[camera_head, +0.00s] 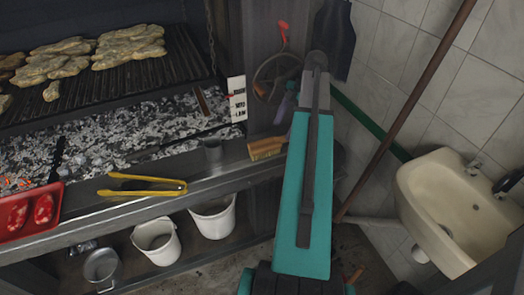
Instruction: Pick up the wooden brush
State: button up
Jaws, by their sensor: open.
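The wooden brush (266,148) lies on the metal front ledge of the grill, at its right end. It has a light brown body with a pale lower edge. Its right end reaches the edge of my teal arm link, which may cover part of it. My arm rises through the middle of the view, just right of the brush. I cannot make out my gripper's fingers; the far end of the arm is hidden behind its own links.
Yellow tongs (143,187) and a red tray (30,212) with meat lie on the ledge (195,172). White buckets (157,241) stand below. A sink (446,208) and a leaning brown pole (410,105) are right.

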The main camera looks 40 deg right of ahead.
aim_at(276, 138)
jog(key=shift+w+a+r, duration=0.1)
jog(key=shift+w+a, duration=0.05)
jog(key=shift+a, duration=0.3)
jog(key=shift+p+x, duration=0.75)
jog(key=shift+x, duration=1.8)
jog(key=shift+d, duration=0.1)
jog(key=c, duration=1.3)
